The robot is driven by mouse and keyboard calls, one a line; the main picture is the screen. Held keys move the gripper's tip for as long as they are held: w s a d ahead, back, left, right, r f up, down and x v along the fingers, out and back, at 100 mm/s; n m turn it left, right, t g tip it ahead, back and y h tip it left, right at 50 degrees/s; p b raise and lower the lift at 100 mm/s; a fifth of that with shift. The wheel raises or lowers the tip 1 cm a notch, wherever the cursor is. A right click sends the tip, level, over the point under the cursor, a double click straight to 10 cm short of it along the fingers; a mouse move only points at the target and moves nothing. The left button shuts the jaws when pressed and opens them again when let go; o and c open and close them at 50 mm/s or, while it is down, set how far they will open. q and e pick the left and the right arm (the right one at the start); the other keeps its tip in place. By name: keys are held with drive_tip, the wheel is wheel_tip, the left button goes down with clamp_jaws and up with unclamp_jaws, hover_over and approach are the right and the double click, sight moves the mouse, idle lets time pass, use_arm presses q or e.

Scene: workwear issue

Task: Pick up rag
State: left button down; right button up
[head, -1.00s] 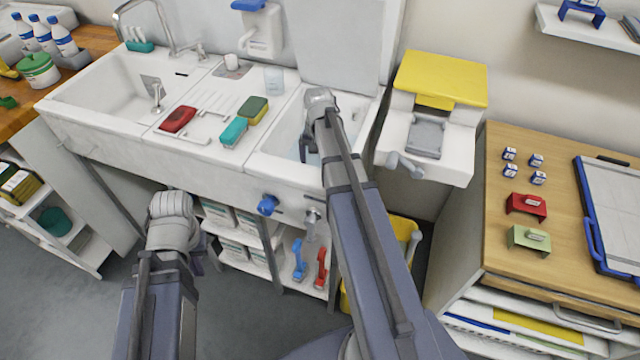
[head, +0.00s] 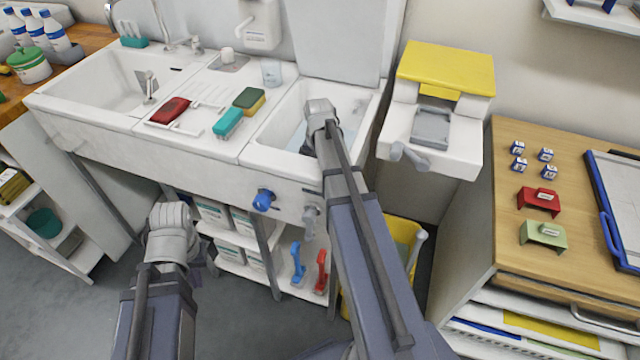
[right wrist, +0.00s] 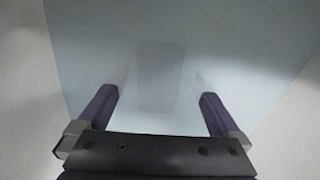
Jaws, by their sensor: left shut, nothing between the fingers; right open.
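My right arm reaches over the right sink basin (head: 262,157), and its fingers are hidden in the head view. In the right wrist view my right gripper (right wrist: 160,95) is open, its two dark fingers apart with nothing gripped. Below it lies a smooth pale blue surface (right wrist: 230,50); I cannot tell whether this is water or cloth. A dim grey rectangle shows on or under it between the fingers, perhaps a shadow. No rag can be made out for certain. My left gripper (head: 196,274) is shut and empty, low in front of the sink, mostly hidden behind its wrist.
A yellow-lidded unit (head: 445,70) stands right of the sink. A wooden cabinet (head: 565,245) is at the right; a yellow bin (head: 402,232) stands below.

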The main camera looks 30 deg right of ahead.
drive_tip(key=shift+f, duration=0.6)
use_arm(q)
drive_tip(key=shift+f, duration=0.5)
use_arm(e)
drive_tip(key=shift+r, duration=0.1)
drive_tip(key=c, duration=1.5)
use_arm(q)
drive_tip(key=shift+r, duration=0.15)
use_arm(e)
drive_tip(key=shift+r, duration=0.15)
